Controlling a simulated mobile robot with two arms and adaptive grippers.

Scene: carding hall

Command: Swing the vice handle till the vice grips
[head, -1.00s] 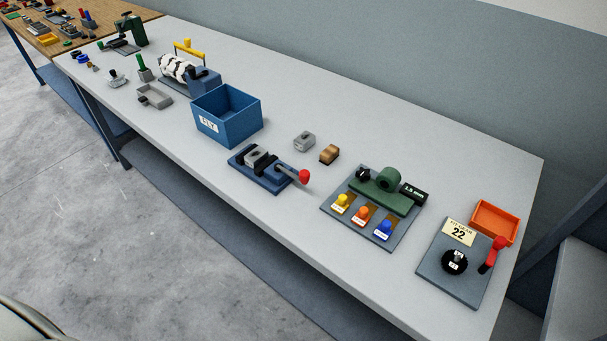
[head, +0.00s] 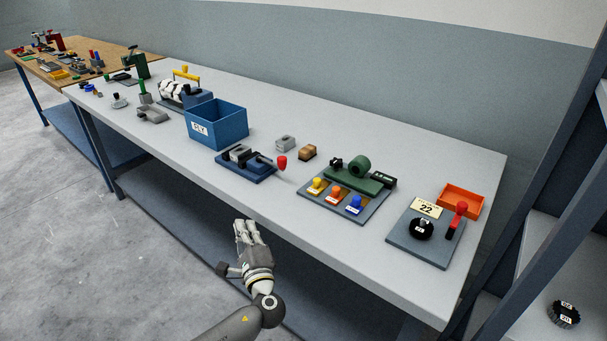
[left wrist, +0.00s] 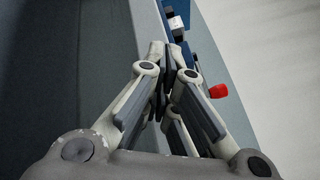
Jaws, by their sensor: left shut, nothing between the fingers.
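The vice (head: 237,166) has a blue base and dark jaws and stands near the front edge of the white table. A light grey piece sits at its jaws; I cannot tell whether it is gripped. Its handle ends in a red knob (head: 282,161) on the right side. My left gripper (head: 245,223) is shut and empty, in front of the table edge and apart from the vice. My right gripper is not in view.
A blue bin (head: 217,126) stands left of the vice. A grey block (head: 285,143) and a brown block (head: 307,152) lie behind it. A panel with coloured knobs (head: 371,208) is to the right, and a dial plate (head: 404,244) is farther right.

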